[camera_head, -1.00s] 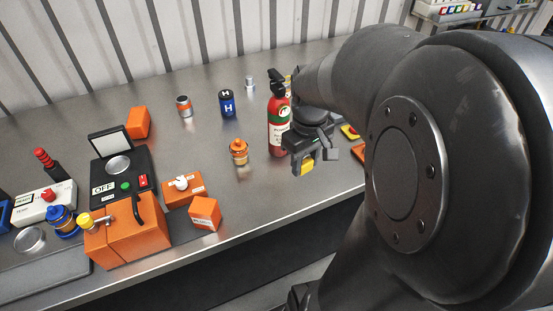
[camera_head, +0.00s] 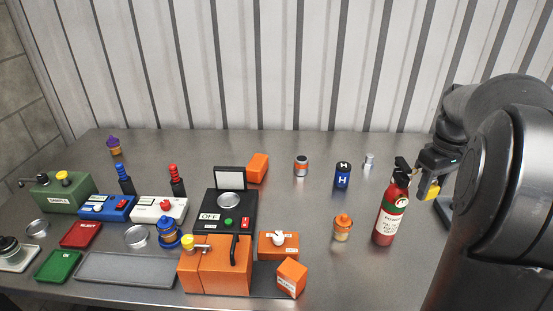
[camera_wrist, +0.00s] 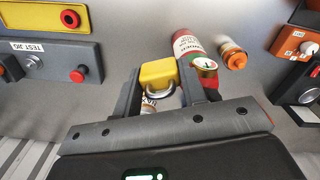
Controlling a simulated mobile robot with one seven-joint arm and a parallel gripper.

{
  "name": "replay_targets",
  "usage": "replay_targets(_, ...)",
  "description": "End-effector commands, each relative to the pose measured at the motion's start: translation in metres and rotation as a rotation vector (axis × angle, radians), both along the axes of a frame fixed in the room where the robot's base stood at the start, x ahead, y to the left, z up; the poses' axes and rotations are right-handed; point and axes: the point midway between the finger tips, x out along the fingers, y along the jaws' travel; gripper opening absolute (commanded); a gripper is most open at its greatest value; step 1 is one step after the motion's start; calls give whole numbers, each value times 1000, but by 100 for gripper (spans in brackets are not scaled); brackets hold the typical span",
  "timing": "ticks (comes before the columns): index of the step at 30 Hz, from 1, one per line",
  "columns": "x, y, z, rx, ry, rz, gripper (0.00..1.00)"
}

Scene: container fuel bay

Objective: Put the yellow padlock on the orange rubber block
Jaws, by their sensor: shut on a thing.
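The yellow padlock (camera_head: 432,191) is between the fingers of my gripper (camera_head: 434,184), which is above the right side of the steel bench. The wrist view shows the padlock's yellow body (camera_wrist: 158,73) and its metal shackle pinched by my gripper (camera_wrist: 160,80). A plain orange block (camera_head: 258,168) sits at the back, behind the black OFF device. A second orange block (camera_head: 291,278) with a label sits near the front edge. I cannot tell from the pictures which is the rubber one. Both are well left of my gripper.
A red fire extinguisher (camera_head: 391,212) stands just left of my gripper. An orange-capped jar (camera_head: 342,228), a blue H canister (camera_head: 342,176) and an orange-banded can (camera_head: 301,166) stand mid-bench. An orange box with a black handle (camera_head: 215,266) is at the front. Bare bench lies between them.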

Motion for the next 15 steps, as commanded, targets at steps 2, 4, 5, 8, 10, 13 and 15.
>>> replay_targets(2,22,-3,10,-3,0,24,13)
replay_targets(4,40,-4,18,-2,0,45,13)
replay_targets(5,47,-4,23,-2,0,56,13)
replay_targets(8,72,-3,35,-3,-1,92,13)
replay_targets(10,90,1,44,-3,0,122,13)
replay_targets(13,117,12,54,-2,-1,177,13)
replay_targets(15,137,25,60,-1,0,228,13)
